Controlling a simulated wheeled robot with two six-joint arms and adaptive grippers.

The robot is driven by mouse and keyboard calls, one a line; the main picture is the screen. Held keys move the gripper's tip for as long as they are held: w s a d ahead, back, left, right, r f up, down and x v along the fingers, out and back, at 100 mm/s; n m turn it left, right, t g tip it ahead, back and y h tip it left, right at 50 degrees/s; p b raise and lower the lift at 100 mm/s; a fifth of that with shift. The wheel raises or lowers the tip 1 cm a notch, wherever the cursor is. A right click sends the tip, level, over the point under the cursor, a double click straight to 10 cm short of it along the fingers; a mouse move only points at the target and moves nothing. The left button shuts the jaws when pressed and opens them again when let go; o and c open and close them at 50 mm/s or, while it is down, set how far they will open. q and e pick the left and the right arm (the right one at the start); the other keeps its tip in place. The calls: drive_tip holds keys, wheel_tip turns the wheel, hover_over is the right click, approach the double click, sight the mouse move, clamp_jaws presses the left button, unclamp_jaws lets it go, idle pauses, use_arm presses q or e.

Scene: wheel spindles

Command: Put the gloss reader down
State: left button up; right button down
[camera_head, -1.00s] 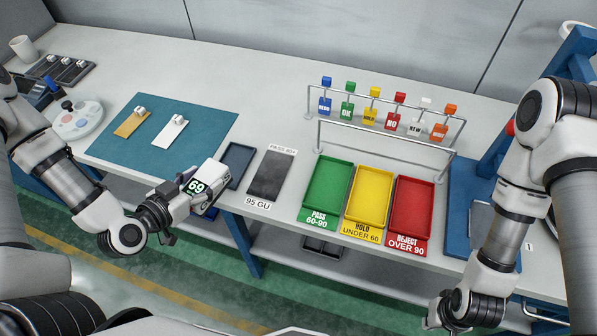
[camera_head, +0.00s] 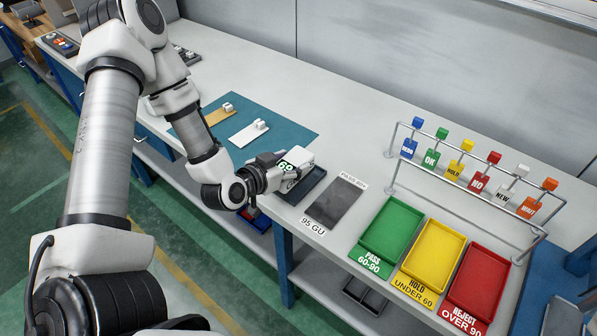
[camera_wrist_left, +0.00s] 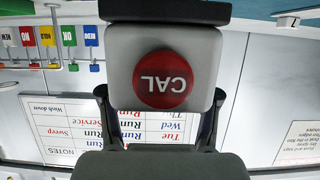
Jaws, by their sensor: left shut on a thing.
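The gloss reader (camera_head: 299,158) is a small white and dark device with a green "69" on its display. My left gripper (camera_head: 279,174) is shut on it at the bench's front edge. The reader overlaps the far left part of a dark, shallow tray (camera_head: 312,188); I cannot tell whether it touches the tray. In the left wrist view the reader's grey body (camera_wrist_left: 205,55) and red CAL button (camera_wrist_left: 163,78) fill the space between the fingers (camera_wrist_left: 160,115). My right gripper is out of view.
Right of the tray are a dark panel (camera_head: 336,203) labelled 95 GU and green (camera_head: 365,246), yellow (camera_head: 407,266) and red (camera_head: 456,293) trays. A tag rail (camera_head: 455,184) stands behind them. A teal mat (camera_head: 285,134) with two sample plates lies behind the reader.

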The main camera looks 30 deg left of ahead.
use_arm(q)
drive_tip(key=w, duration=0.2)
drive_tip(key=shift+w+d, duration=0.15)
drive_tip(key=shift+w, duration=0.25)
wheel_tip(320, 180, down, 4)
drive_tip(key=shift+w+d+r+p, duration=0.1)
drive_tip(key=shift+w+r+p, duration=0.1)
drive_tip(key=shift+p, duration=0.4)
drive_tip(key=shift+f, duration=0.3)
drive_tip(key=o, duration=1.6)
drive_tip(key=shift+c, duration=0.2)
drive_tip(key=shift+r, duration=0.15)
